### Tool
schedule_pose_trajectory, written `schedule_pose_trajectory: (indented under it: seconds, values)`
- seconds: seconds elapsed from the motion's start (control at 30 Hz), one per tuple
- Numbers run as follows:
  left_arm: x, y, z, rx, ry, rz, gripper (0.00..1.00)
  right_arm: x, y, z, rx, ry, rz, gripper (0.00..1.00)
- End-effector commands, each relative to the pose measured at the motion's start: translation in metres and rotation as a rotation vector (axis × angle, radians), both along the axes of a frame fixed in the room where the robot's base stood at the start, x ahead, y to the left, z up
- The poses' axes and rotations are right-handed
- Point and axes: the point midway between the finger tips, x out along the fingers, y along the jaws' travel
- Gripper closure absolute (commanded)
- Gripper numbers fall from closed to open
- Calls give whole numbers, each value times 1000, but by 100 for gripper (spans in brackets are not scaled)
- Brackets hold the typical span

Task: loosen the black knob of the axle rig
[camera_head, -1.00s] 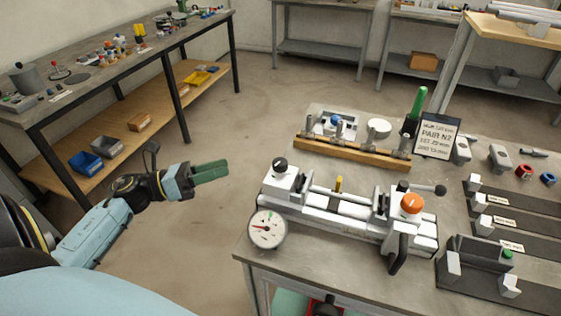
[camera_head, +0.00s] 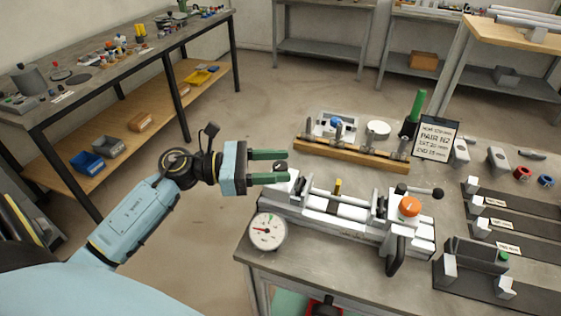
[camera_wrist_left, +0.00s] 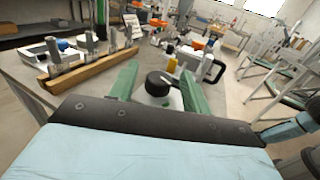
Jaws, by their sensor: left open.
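The axle rig (camera_head: 345,208) is a white fixture on the bench, with a yellow pin, an orange knob (camera_head: 409,206) and a dial gauge (camera_head: 268,231) at its left front. Its black knob (camera_wrist_left: 158,83) sits on the white left end block. My left gripper (camera_head: 284,166) is open, its green fingers reaching in from the left at that block. In the left wrist view the knob shows between the two fingers of the gripper (camera_wrist_left: 160,74), with gaps on both sides. Contact cannot be told. My right gripper is not in view.
Behind the rig a wooden rack (camera_head: 350,156) holds several metal posts. Dark rails with white blocks lie at the right. Open floor lies left of the bench.

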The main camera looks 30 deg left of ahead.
Motion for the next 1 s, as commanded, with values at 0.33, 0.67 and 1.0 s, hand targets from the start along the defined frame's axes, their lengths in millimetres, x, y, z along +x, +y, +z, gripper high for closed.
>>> schedule_pose_trajectory:
  seconds: [0.33, 0.67, 1.0]
  values:
    - [7, -10, 0, -1, 1, 0, 52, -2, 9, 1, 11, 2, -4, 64]
    - [7, -9, 0, -1, 1, 0, 82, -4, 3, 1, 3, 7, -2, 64]
    - [7, -9, 0, 0, 2, 22, 94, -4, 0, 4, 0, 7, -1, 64]
